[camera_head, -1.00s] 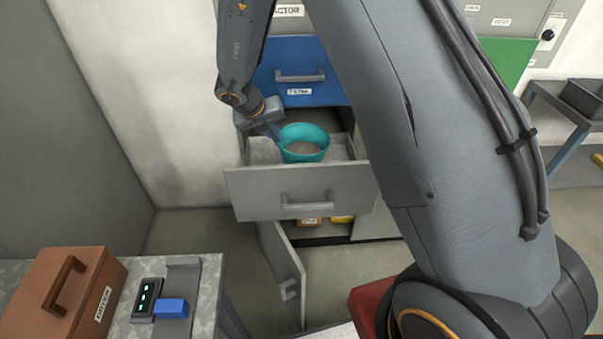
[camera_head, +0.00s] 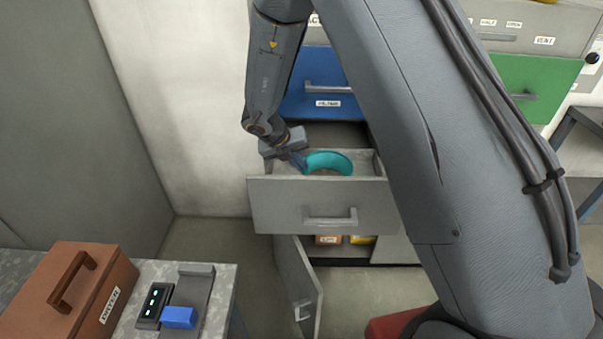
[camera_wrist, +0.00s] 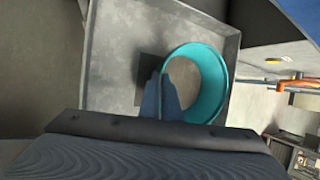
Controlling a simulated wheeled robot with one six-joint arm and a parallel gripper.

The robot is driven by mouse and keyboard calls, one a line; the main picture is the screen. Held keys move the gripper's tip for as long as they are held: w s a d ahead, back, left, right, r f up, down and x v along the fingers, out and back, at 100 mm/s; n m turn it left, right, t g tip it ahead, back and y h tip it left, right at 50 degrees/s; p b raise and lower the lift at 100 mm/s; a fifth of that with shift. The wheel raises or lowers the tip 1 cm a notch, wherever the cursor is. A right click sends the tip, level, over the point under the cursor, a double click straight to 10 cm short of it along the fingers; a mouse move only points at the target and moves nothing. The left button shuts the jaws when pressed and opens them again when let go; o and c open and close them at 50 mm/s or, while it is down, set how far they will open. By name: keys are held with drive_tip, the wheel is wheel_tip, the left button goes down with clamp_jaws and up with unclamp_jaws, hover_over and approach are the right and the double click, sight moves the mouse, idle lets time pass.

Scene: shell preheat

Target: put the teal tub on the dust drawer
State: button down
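The teal tub (camera_head: 328,163) is inside the open grey drawer (camera_head: 285,207), with its lower part hidden behind the drawer front. In the wrist view, the round teal tub (camera_wrist: 217,82) is over the drawer floor (camera_wrist: 118,50), near the drawer's right wall. My gripper (camera_head: 298,163) is at the tub's left side. In the wrist view, my blue fingers (camera_wrist: 164,95) straddle the tub's left wall and look closed on it. I see no label naming the drawer, and I cannot tell whether the tub's base touches its floor.
A blue drawer (camera_head: 318,85) is shut above the open one. Below, a cabinet door (camera_head: 300,285) hangs open. A brown box (camera_head: 70,290) and a blue block (camera_head: 179,317) are on the bench at lower left. A green drawer (camera_head: 535,85) is at right.

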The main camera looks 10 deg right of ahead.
drive_tip(key=shift+f, duration=2)
drive_tip(key=c, duration=2)
unclamp_jaws()
drive_tip(key=shift+a+r, duration=0.15)
drive_tip(key=shift+r, duration=0.25)
drive_tip(key=b+v, duration=0.1)
drive_tip(key=v, duration=1)
drive_tip(key=shift+r+b, duration=0.2)
drive_tip(key=shift+b, duration=0.1)
